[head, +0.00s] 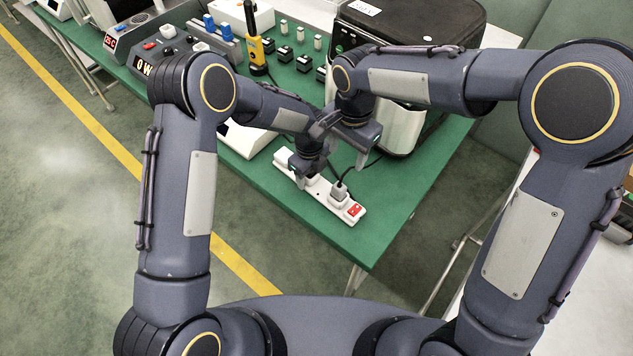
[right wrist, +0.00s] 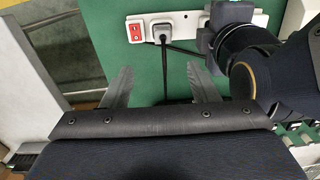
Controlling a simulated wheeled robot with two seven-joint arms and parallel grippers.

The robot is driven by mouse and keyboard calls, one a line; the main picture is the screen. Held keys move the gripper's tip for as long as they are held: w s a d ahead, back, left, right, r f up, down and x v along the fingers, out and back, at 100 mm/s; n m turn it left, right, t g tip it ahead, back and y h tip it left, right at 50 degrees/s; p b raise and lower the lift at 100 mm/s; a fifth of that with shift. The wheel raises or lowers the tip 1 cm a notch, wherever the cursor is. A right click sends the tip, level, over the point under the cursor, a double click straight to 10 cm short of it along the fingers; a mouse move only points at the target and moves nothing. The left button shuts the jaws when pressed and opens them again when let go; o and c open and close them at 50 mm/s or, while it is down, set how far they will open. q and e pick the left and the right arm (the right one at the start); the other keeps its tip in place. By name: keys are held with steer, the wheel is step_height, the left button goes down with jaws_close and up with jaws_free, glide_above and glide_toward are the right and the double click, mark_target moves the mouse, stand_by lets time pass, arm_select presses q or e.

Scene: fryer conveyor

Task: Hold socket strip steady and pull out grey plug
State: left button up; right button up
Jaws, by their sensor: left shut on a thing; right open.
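The white socket strip (head: 319,192) lies on the green table near its front edge, with a red switch (head: 354,210) at its right end. The grey plug (head: 339,191) sits in the strip beside the switch, its dark cable running off behind; it also shows in the right wrist view (right wrist: 160,34). My left gripper (head: 300,177) is shut on the socket strip, left of the plug. My right gripper (head: 342,142) is open and empty, above and behind the plug. In the right wrist view its two fingers (right wrist: 162,78) are apart, with the plug beyond them.
A black-and-silver appliance (head: 400,120) stands just behind the right gripper. A white device (head: 246,138) stands left of my left gripper. A yellow handheld tool (head: 254,46) and several small switches are farther back. Bare green tabletop lies right of the strip.

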mark_target(339, 186)
steer(key=f, duration=1.2)
steer(key=shift+w+a+f, duration=0.15)
steer(key=shift+a+f, duration=0.2)
steer(key=shift+a, duration=0.05)
steer(key=shift+c, duration=0.4)
jaws_close()
